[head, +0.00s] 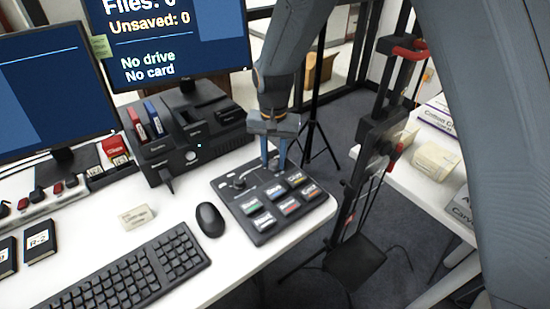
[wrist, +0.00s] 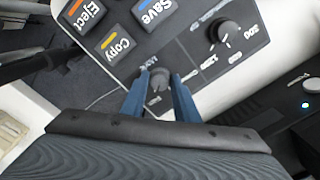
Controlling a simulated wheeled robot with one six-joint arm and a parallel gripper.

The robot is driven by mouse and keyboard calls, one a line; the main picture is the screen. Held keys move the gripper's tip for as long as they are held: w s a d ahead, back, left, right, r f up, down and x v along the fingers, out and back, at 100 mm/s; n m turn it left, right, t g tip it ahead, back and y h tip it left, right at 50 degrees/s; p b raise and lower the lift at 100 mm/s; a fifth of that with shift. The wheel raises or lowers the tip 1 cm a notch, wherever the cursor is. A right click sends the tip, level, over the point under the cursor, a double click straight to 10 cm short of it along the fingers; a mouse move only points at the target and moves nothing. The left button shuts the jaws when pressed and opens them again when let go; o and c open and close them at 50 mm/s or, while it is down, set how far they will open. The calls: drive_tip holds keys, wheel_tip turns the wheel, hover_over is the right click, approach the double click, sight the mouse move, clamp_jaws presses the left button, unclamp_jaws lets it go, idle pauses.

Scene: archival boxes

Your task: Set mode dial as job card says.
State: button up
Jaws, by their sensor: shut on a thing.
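The control panel (head: 262,238) is a dark slab with several labelled buttons at the right front of the desk. My gripper (head: 273,163) points down over its back edge. In the wrist view, the two blue fingers of my gripper (wrist: 160,100) are shut on a dark round knob (wrist: 158,80). A second dial (wrist: 226,33) with tick marks and labels stands apart from the fingers; it also shows in the head view (head: 238,182).
The screen (head: 170,40) reads "Unsaved: 0", "No drive", "No card". A mouse (head: 211,219) and keyboard (head: 125,275) lie left of the panel. A black dock (head: 190,135) with red and blue items stands behind. Boxes (head: 436,162) are on the right table.

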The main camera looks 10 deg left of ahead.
sight(274, 162)
drive_tip(key=n+p, duration=0.1)
drive_tip(key=n, duration=0.5)
drive_tip(key=n+p, duration=0.1)
drive_tip(key=n, duration=0.3)
drive_tip(key=shift+n, duration=0.4)
idle(0.4)
drive_tip(key=o, duration=1.1)
drive_tip(key=shift+a, duration=0.1)
drive_tip(key=shift+c, duration=0.2)
wheel_tip(274, 162, up, 8)
drive_tip(key=shift+f+b, duration=0.1)
drive_tip(key=shift+b, duration=0.45)
